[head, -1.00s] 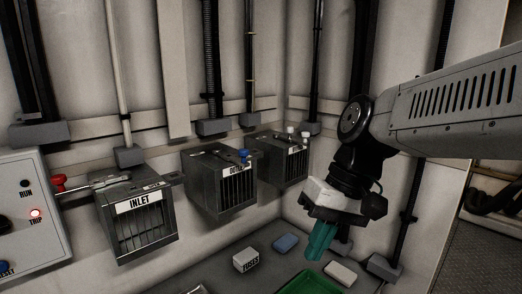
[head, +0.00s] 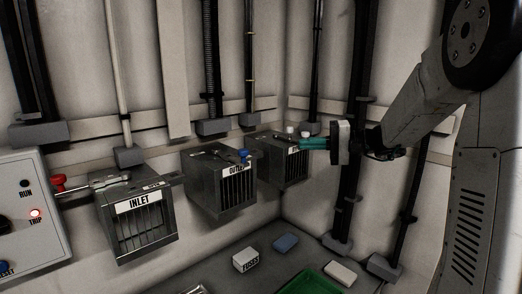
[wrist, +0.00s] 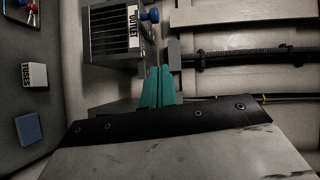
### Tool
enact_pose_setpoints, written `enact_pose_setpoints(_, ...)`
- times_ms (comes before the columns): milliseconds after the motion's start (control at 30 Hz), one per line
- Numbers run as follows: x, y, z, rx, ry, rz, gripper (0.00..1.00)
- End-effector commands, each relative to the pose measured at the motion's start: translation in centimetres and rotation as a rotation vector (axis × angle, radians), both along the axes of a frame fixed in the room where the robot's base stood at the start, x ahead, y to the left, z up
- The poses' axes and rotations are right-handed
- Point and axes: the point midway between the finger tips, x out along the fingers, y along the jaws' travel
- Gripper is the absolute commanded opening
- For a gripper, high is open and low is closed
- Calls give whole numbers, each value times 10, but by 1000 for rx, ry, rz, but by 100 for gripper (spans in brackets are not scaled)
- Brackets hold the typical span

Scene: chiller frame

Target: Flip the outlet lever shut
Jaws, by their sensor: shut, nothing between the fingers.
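The outlet box (head: 215,188) is a dark grey slatted box on the back wall, labelled OUTLET, and shows at the top of the wrist view (wrist: 105,45). Its lever has a blue knob (head: 243,154) at the box's upper right front; the knob also shows in the wrist view (wrist: 150,15). My gripper (head: 303,143) has teal fingers, shut and empty. It points left in the head view, in front of the top of the third box and apart from the blue knob. In the wrist view the fingertips (wrist: 159,70) lie below the knob.
The inlet box (head: 137,232) with a red-knobbed lever (head: 58,181) is at left. A third box (head: 282,170) stands right of the outlet box. A fuses box (head: 246,260), blue block (head: 286,243) and green tray (head: 308,285) lie below. The TRIP lamp (head: 36,213) glows red.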

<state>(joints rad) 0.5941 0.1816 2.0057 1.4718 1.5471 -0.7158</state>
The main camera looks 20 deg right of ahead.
Motion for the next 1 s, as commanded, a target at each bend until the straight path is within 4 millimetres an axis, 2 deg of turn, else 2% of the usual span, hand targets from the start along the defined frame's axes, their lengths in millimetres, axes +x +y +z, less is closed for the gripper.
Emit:
enact_pose_setpoints(233,0,2,0,-2,1,2,0)
enact_pose_setpoints(367,6,12,-1,-2,2,4,0)
enact_pose_setpoints(800,52,88,-10,-2,2,7,0)
enact_pose_setpoints(1000,45,115,-13,-2,2,4,0)
